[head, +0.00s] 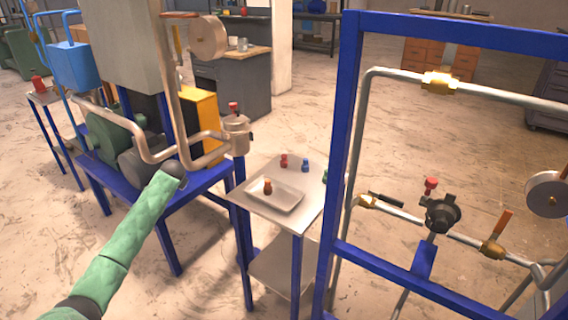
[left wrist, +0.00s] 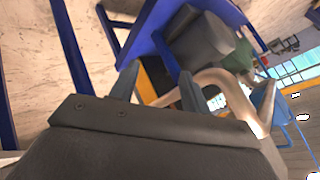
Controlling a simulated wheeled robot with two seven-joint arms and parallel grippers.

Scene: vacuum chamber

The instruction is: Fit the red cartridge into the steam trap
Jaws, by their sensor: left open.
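A small red cartridge-like piece (head: 284,160) stands on the grey side table (head: 312,178). A grey metal pot on the pipework (head: 236,137), possibly the steam trap, has a red-topped part (head: 233,107) above it; I cannot tell whether that is a knob or a cartridge. My left arm reaches up from the lower left to the pipework, left of the side table; its gripper does not show clearly in the head view. In the left wrist view my left gripper (left wrist: 160,70) has its two fingers apart, with nothing seen between them. My right gripper is not in view.
A blue piece (head: 305,166) stands beside the red one; an orange-brown piece (head: 267,187) sits in a shallow tray (head: 285,203). A blue pipe frame (head: 345,130) rises at the right, with a black valve (head: 442,214). A bent pipe (left wrist: 232,86) passes close to the left gripper.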

